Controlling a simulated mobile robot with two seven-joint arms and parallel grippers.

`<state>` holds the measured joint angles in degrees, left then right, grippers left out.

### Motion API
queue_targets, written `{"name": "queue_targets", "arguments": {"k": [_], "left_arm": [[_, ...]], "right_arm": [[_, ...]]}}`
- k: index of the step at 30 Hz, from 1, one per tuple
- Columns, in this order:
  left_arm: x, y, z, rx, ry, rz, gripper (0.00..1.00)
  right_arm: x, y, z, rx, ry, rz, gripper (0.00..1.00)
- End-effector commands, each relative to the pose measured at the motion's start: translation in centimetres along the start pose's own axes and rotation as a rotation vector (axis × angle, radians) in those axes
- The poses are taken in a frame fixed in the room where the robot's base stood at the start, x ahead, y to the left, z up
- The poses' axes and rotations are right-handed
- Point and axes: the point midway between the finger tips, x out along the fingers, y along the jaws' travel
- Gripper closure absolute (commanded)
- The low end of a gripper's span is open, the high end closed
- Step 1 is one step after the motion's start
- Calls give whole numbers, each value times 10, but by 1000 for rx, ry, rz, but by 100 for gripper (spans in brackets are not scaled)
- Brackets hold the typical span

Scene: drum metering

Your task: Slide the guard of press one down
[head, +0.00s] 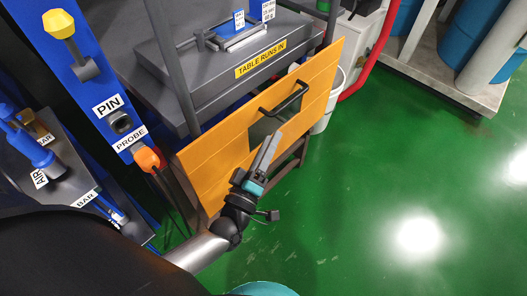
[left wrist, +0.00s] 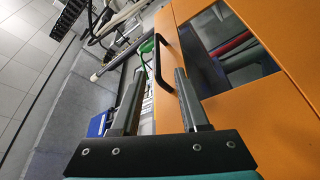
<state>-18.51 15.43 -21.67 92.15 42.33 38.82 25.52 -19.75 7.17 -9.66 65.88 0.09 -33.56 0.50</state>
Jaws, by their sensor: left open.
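The guard of the press is an orange panel (head: 215,160) with a dark window and a black bar handle (head: 285,97) near its upper middle. My left gripper (head: 273,142) is in front of the panel, just below the handle in the head view. In the left wrist view the open fingers (left wrist: 158,76) point toward the handle (left wrist: 158,62), which shows in the gap near the right finger. I cannot tell whether the finger touches it. The orange guard (left wrist: 275,110) fills the right side there. My right gripper is not in view.
A grey press table with a yellow "TABLE RUNS IN" label (head: 261,59) stands behind the guard. A blue post (head: 100,75) with a yellow knob, PIN socket and orange PROBE plug is at left. A white bucket (head: 325,112) stands behind the panel's right edge.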

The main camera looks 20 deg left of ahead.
Motion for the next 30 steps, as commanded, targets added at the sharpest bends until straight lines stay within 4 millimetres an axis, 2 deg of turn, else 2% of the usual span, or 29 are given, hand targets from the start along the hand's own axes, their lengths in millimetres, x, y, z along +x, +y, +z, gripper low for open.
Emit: {"name": "queue_targets", "arguments": {"k": [3,7,26,28,30], "left_arm": [[-19,0,0,1,-3,-1,55],[-29,0,0,0,-2,0,55],[-32,-1,1,5,-5,-2,55],[-33,-7,5,32,-26,-15,55],[-36,-22,16,91,-79,-49,55]], "right_arm": [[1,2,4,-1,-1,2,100],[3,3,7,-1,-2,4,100],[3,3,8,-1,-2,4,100],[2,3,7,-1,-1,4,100],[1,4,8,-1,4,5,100]]}}
